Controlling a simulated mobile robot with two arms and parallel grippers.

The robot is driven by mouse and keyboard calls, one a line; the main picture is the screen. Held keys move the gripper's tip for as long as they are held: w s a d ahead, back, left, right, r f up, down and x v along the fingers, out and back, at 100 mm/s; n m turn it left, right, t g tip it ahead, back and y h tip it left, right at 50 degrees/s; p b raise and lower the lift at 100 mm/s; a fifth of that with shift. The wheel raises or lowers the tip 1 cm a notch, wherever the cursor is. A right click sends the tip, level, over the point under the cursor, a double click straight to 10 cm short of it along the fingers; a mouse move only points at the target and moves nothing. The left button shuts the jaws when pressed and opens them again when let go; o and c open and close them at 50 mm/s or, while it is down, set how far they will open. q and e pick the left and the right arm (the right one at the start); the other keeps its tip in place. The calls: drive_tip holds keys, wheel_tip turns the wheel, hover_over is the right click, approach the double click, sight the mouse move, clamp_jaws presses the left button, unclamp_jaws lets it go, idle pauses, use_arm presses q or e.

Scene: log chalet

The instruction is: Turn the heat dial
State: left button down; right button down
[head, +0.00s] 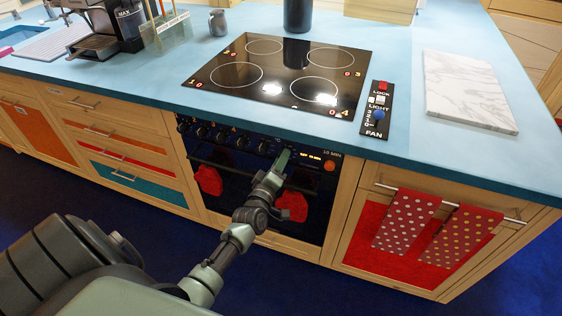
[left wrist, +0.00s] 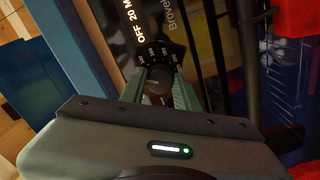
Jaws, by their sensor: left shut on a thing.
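My left gripper (head: 283,160) reaches the dark control panel at the top of the oven front, right of a row of black dials (head: 222,137). In the left wrist view its two green fingers (left wrist: 159,88) stand on either side of a black dial (left wrist: 163,54) with white markings, shut on its grip. Printed words beside it include "OFF" and "20 M". Whether this one is labelled heat cannot be read. In the head view the gripped dial is hidden behind the gripper. My right gripper is not in view.
The oven front (head: 240,187) has red mitts (head: 208,180) hanging on it. Above is a blue counter (head: 400,107) with a black hob (head: 285,70) and a lock, light and fan panel (head: 376,108). Dotted red towels (head: 405,221) hang from a rail at right.

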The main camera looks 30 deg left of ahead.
use_arm(q)
drive_tip(key=n+b, duration=0.1)
drive_tip(key=n, duration=0.4)
drive_tip(key=shift+n, duration=0.4)
idle(0.4)
drive_tip(key=c, duration=1)
unclamp_jaws()
drive_tip(key=shift+c, duration=0.2)
drive_tip(key=shift+s, duration=0.1)
drive_tip(key=v, duration=0.7)
drive_tip(key=shift+s, duration=0.3)
drive_tip(key=shift+d, duration=0.1)
